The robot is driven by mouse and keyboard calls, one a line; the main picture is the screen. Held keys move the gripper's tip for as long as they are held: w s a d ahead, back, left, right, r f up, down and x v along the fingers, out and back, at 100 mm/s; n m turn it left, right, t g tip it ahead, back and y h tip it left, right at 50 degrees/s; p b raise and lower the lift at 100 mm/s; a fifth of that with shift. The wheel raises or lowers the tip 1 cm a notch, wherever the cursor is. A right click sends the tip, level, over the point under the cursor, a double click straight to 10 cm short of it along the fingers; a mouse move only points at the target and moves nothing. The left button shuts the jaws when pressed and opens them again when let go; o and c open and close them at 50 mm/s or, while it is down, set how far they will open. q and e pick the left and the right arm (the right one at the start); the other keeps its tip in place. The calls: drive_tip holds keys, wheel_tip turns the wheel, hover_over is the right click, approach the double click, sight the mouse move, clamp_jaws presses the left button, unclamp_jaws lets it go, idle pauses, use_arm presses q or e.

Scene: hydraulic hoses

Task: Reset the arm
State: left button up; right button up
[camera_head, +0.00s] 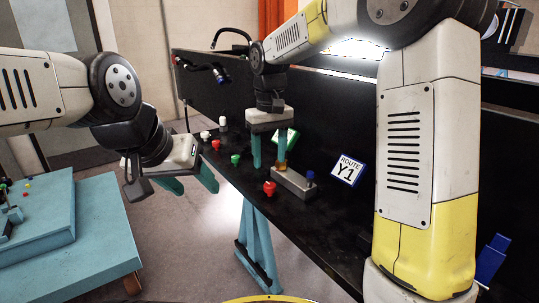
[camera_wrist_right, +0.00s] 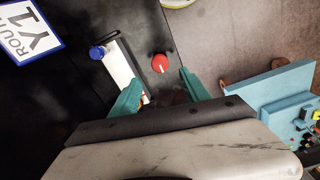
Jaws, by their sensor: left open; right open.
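My right gripper (camera_head: 269,160) is open, pointing down over the black bench beside a silver block. The block (camera_head: 296,187) has a blue cap (camera_head: 310,176) at one end and an amber fitting (camera_head: 281,168) at the other, close to one fingertip. In the right wrist view, the open right gripper (camera_wrist_right: 160,92) has nothing clearly between its fingers; the silver block (camera_wrist_right: 118,64) lies by the left finger, partly covered. My left gripper (camera_head: 190,182) is open and empty, off the bench's left edge.
A red knob-like piece (camera_head: 269,187) sits by the block, a green one (camera_head: 235,158) farther left. A "ROUTE Y1" sign (camera_head: 347,170) stands to the right. A black hose (camera_head: 220,74) is at the bench's back. A teal table (camera_head: 95,255) stands lower left, with floor between.

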drive_tip(key=shift+s+d+r, duration=0.15)
drive_tip(key=shift+d+r, duration=0.1)
drive_tip(key=s+d+r+m+t+y, duration=0.1)
drive_tip(key=s+d+r+m+t, duration=0.1)
drive_tip(key=s+d, duration=0.4)
drive_tip(key=s+d+r+m+t+y, duration=0.1)
drive_tip(key=s+d+t, duration=0.3)
drive_tip(key=s, duration=0.9)
drive_tip(key=d+m, duration=0.1)
drive_tip(key=d, duration=0.2)
drive_tip(key=shift+s+d+r+m, duration=0.25)
drive_tip(key=shift+s+r+m, duration=0.05)
drive_tip(key=shift+s+r, duration=0.05)
